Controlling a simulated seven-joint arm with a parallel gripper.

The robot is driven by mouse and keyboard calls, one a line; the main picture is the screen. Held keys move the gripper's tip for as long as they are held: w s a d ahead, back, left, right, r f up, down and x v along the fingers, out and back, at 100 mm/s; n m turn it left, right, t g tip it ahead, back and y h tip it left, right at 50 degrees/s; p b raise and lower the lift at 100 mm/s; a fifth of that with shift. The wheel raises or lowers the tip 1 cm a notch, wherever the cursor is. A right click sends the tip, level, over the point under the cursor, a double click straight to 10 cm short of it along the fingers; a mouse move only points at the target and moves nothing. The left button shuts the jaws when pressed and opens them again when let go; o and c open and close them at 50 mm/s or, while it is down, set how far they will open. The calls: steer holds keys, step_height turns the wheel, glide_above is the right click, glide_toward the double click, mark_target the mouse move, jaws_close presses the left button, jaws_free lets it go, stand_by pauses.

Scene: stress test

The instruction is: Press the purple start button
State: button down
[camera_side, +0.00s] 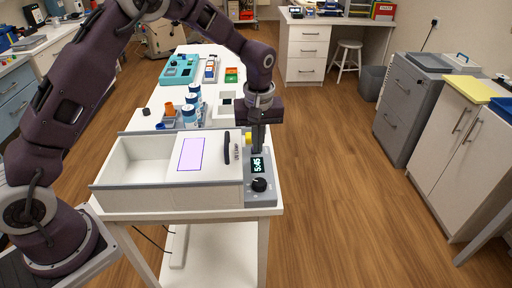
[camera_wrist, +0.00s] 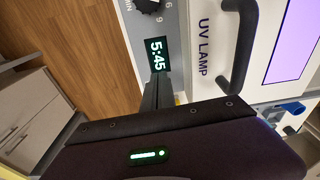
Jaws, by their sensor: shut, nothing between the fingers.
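A white UV lamp box (camera_side: 215,175) stands on the near end of the white table, with a purple-tinted window (camera_side: 190,154) and a dark handle (camera_side: 227,145). Its grey control panel (camera_side: 262,196) at the right end has a display reading 5:45 (camera_side: 257,165) and a black knob (camera_side: 259,185). The display also shows in the wrist view (camera_wrist: 157,54). My gripper (camera_side: 257,150) is shut and empty, pointing down at the panel just behind the display. I cannot tell whether it touches the panel. No purple button is visible; my fingers hide that part of the panel.
A yellow part (camera_side: 248,138) is beside my fingers at the panel's back. Behind the box are blue-and-white jars (camera_side: 190,116), an orange cup (camera_side: 169,108) and a teal tray (camera_side: 180,70). The floor right of the table is clear up to the grey cabinet (camera_side: 401,110).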

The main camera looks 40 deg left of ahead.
step_height(320, 180, up, 6)
steer(key=shift+s+d, duration=0.2)
stand_by(0.5)
steer(key=s+r+m, duration=0.1)
steer(key=s+r, duration=0.1)
steer(key=r, duration=0.5)
steer(key=s+r, duration=0.3)
steer(key=r, duration=0.4)
steer(key=s+a+r+m+t+h, duration=0.1)
steer(key=s+r+m+t, duration=0.25)
steer(key=s, duration=0.75)
steer(key=s+f+m, duration=0.2)
steer(key=s, duration=0.5)
steer(key=s+f+m+t, duration=0.1)
steer(key=s+f+m, duration=0.1)
steer(key=s, duration=0.6)
steer(key=shift+s+a+f+m, duration=0.25)
steer(key=shift+f+m, duration=0.1)
steer(key=shift+m, duration=0.2)
